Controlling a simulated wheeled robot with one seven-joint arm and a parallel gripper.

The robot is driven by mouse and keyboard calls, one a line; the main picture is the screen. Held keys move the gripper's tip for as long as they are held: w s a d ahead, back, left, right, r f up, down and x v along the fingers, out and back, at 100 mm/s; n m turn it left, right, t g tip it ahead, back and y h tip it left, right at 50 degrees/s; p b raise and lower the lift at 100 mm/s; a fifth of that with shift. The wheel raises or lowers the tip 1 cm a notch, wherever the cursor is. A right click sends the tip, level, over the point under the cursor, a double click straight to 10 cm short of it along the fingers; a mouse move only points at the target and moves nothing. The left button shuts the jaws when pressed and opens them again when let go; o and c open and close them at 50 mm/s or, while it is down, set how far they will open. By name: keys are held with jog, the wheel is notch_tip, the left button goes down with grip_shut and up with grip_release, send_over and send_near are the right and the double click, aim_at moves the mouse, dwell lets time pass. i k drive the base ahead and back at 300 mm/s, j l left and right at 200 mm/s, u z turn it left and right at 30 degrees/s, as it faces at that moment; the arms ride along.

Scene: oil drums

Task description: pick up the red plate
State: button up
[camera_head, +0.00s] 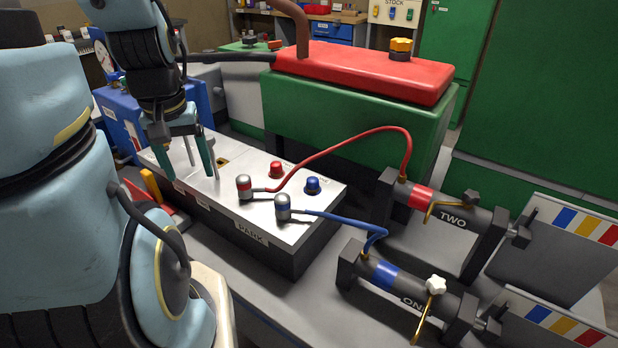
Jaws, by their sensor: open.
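No separate red plate stands out clearly. A broad flat red slab (360,72) lies on top of a green tank (350,125) at the back. A small red piece (172,214), partly hidden by my arm, shows at the lower left beside a yellow upright part (151,186). I cannot tell which of them is the plate. My gripper (188,172) points down with its teal fingers apart, over the left end of a white-topped box (222,207). Thin grey pegs show at its fingers. It appears empty and apart from both red things.
Red (277,170) and blue (313,185) knobs stand on the box. A red hose (345,143) and a blue hose (345,221) run from its fittings to dark cylinders marked TWO (453,222) and ONE (411,301). A blue machine (118,115) stands left.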

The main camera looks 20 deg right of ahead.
aim_at(153, 193)
jog(key=i+j+z, duration=0.15)
jog(key=j, duration=0.35)
jog(key=i+j+z, duration=0.15)
jog(key=j, duration=0.4)
jog(key=i+j+z, duration=0.15)
jog(key=i+j, duration=0.15)
jog(key=j, duration=0.25)
jog(key=i+j+z, duration=0.15)
jog(key=j, duration=0.4)
jog(key=j+z, duration=0.15)
jog(key=j, duration=0.4)
jog(key=i+j+z, duration=0.15)
jog(key=j, duration=0.45)
